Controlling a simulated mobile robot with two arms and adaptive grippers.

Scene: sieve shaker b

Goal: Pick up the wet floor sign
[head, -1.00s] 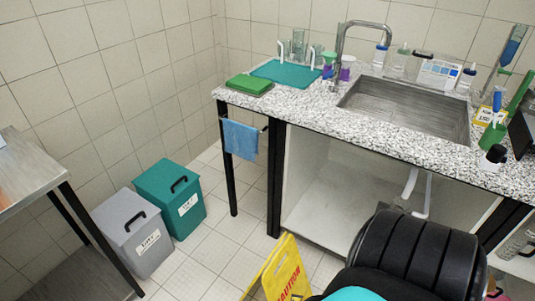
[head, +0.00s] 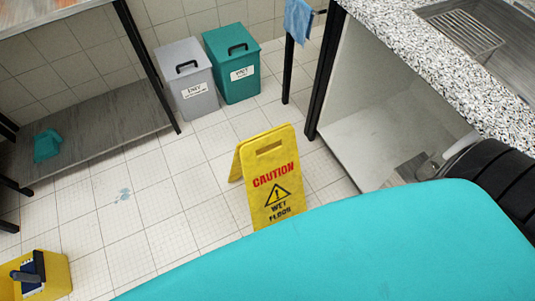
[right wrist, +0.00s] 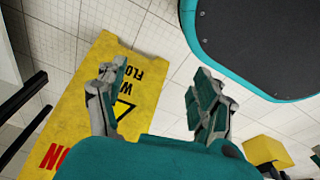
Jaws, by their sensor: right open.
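The yellow wet floor sign (head: 270,180) stands open on the tiled floor in the head view, with "CAUTION WET FLOOR" in red and black. Its lower end is hidden behind my teal body. In the right wrist view the sign (right wrist: 85,100) fills the left side. My right gripper (right wrist: 160,95) is open and empty there, its left finger overlapping the sign's lettering in the picture and its right finger over floor tiles. I cannot tell how far it is from the sign. My left gripper is not in view.
A grey bin (head: 187,80) and a teal bin (head: 233,62) stand by the wall. A granite counter (head: 430,60) is on the right, a table with a lower shelf (head: 95,125) on the left. A yellow bucket (head: 50,275) is at bottom left. Floor left of the sign is mostly clear.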

